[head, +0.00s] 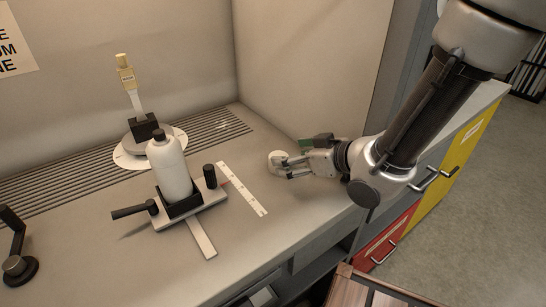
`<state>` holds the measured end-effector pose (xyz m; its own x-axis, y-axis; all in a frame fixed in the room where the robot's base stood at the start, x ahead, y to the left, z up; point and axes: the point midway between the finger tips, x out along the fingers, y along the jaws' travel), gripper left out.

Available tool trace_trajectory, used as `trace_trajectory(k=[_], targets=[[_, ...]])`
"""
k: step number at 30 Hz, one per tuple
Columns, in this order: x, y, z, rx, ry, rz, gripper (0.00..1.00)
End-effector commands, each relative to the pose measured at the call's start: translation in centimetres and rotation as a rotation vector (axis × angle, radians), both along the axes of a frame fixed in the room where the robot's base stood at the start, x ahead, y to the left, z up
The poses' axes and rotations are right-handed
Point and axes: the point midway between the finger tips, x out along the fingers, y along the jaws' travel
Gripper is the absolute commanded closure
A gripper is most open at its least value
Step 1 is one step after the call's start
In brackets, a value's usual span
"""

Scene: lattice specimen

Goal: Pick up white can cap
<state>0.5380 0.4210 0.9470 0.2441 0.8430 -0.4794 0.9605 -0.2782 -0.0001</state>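The white can cap (275,160) is a small pale round piece on the right part of the grey counter, close to the side wall. My gripper (283,168) reaches in from the right, low over the counter, with its fingertips at the cap. The two fingers are apart, with a gap between them. The fingers partly cover the cap. I cannot tell whether they press on it or only stand around it, nor whether the cap touches the counter.
A white bottle (169,168) with a dark top stands in a black holder with a handle. A white ruler strip (242,188) lies left of my gripper. A yellow-topped tool (125,75) stands on a round base behind. A small green item (305,145) is behind my gripper.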

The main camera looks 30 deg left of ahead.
Motion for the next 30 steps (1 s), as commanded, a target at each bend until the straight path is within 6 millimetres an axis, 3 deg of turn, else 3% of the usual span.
trace_trajectory(k=[12,20,27,30], targets=[[1.6,4.7,-3.0,0.000,0.000,0.001,0.21],[1.7,5.0,-3.2,-0.001,0.000,0.000,0.21],[1.7,5.0,-3.1,0.000,0.000,0.000,0.57],[1.7,5.0,-3.1,0.000,0.000,0.000,0.57]])
